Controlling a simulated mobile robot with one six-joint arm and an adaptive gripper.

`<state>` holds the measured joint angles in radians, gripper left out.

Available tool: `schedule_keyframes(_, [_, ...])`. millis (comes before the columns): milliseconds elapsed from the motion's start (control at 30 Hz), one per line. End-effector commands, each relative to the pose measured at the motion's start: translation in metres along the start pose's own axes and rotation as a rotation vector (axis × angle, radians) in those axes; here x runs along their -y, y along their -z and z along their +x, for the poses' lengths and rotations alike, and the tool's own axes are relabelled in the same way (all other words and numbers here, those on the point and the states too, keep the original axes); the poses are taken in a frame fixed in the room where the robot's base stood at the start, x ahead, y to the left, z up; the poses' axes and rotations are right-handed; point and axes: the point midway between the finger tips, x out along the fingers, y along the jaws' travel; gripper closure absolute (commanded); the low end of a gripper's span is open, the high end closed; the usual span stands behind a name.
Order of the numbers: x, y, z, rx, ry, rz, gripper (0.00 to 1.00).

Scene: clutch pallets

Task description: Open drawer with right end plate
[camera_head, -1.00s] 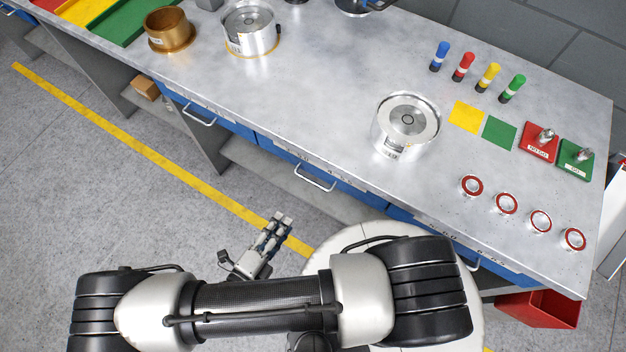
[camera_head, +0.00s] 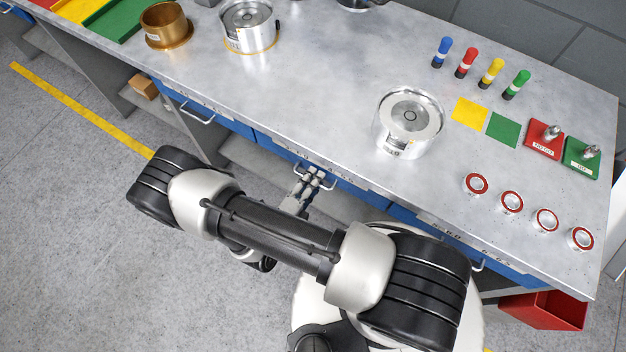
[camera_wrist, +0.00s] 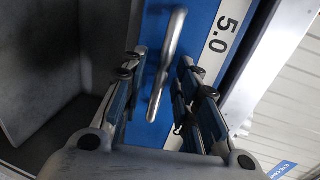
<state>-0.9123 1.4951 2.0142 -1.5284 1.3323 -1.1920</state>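A blue drawer (camera_head: 362,203) under the front edge of the bench has a metal bar handle (camera_head: 331,187). My gripper (camera_head: 313,173) is at this handle and partly hides it in the head view. In the wrist view the handle (camera_wrist: 167,60) stands between the two fingers of my gripper (camera_wrist: 161,62), with a visible gap on each side. The gripper is open. The drawer front (camera_wrist: 196,32) shows blue with a white label reading 5.0 (camera_wrist: 224,36). The drawer looks shut. I cannot make out an end plate inside it.
Other drawer handles show to the left (camera_head: 197,114) and to the right (camera_head: 477,266). The bench top (camera_head: 310,90) carries a silver clutch housing (camera_head: 409,122), coloured markers and ring gauges. A red bin (camera_head: 545,309) is below the right end. An open shelf lies left of the drawer.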

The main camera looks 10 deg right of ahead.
Motion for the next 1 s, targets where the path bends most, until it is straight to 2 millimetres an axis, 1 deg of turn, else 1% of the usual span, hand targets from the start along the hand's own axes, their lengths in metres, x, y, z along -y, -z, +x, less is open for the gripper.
schedule_keyframes(100, [-0.0003, 0.0003, 0.0049, 0.000, -0.001, 0.000, 0.71])
schedule_keyframes(367, [0.0000, 0.0002, 0.0053, 0.001, -0.001, -0.001, 0.71])
schedule_keyframes(800, [0.0000, 0.0002, 0.0051, 0.000, -0.001, -0.001, 1.00])
schedule_keyframes(1000, [0.0000, 0.0001, 0.0051, 0.000, -0.001, 0.000, 1.00])
